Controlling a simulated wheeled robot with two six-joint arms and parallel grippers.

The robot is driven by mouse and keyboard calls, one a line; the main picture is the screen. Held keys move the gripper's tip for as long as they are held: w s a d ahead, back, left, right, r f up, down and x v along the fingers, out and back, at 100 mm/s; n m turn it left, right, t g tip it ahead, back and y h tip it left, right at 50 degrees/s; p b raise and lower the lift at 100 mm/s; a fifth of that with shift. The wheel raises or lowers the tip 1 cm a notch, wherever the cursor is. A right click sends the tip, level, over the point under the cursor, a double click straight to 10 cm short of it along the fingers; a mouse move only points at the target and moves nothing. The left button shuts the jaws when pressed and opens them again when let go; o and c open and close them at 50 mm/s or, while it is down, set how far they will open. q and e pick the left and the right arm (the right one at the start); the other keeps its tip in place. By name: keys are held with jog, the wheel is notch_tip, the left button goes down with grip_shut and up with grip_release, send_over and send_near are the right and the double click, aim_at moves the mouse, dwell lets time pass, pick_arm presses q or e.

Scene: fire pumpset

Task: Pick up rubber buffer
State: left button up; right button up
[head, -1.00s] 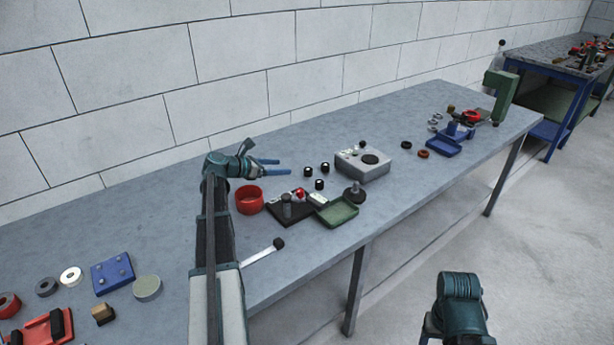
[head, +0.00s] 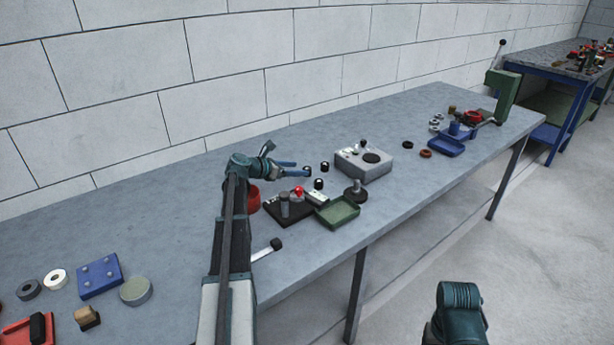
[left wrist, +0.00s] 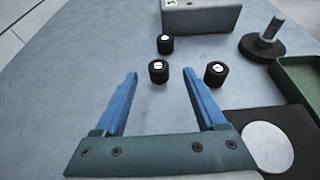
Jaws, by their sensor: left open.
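The rubber buffers are most likely the three small black cylinders with white-marked tops on the grey table. My right gripper is out of view.
A grey box (head: 365,165) stands behind the buffers. A green tray (head: 338,212), a black plate (head: 278,211) and a dark knobbed part (head: 355,190) lie in front and right. A red ring (head: 254,198) is partly behind my left arm. Table left of the gripper is clear.

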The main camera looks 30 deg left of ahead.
aim_at(305, 169)
pick_arm(q)
jog(key=shift+f+b+x, duration=0.2)
jog(key=shift+b+x, duration=0.85)
jog(key=shift+x, duration=1.3)
jog(key=shift+w+f, duration=0.1)
jog(key=shift+w, duration=0.25)
grip_shut()
